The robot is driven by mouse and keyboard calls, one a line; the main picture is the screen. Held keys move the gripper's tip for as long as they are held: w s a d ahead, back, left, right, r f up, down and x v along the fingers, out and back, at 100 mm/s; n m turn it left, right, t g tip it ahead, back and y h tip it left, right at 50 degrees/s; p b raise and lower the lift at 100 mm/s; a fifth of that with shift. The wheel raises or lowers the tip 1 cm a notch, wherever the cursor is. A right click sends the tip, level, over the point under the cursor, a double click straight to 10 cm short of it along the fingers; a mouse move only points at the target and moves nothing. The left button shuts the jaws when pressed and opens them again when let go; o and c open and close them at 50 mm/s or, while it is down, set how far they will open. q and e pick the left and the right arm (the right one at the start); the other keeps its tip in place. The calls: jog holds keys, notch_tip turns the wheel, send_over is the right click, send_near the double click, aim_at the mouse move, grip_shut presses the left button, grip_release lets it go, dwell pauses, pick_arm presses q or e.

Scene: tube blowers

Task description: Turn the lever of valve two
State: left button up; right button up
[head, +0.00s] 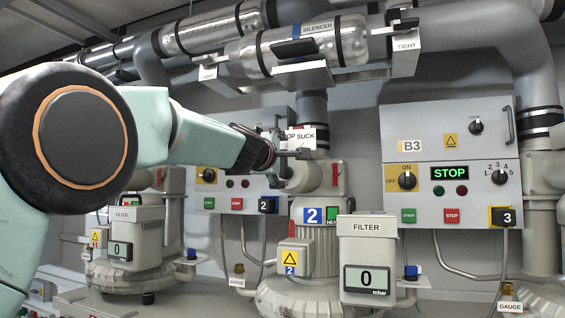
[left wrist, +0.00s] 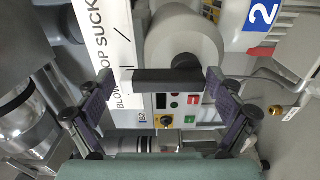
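Valve two's lever (left wrist: 166,80) is a dark flat bar with a round pivot, on the pale round valve body of the unit marked with a blue 2 (head: 313,215). A white sign (head: 307,137) reading "OP SUCK" is beside it, partly hidden; in the left wrist view it also shows part of "BLOW". My left gripper (left wrist: 158,86) is open, its two fingers on either side of the bar. The right finger is very close to the bar's end; I cannot tell whether they touch. In the head view my left gripper (head: 276,152) partly covers the valve. My right gripper is not in view.
A white filter box (head: 367,255) stands in front, right of the valve. A B3 control panel (head: 448,150) with a lit STOP display is on the right. Another filter unit (head: 136,235) stands left.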

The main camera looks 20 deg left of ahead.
pick_arm(q)
jog(key=shift+s, duration=0.3)
jog(key=shift+w+f, duration=0.1)
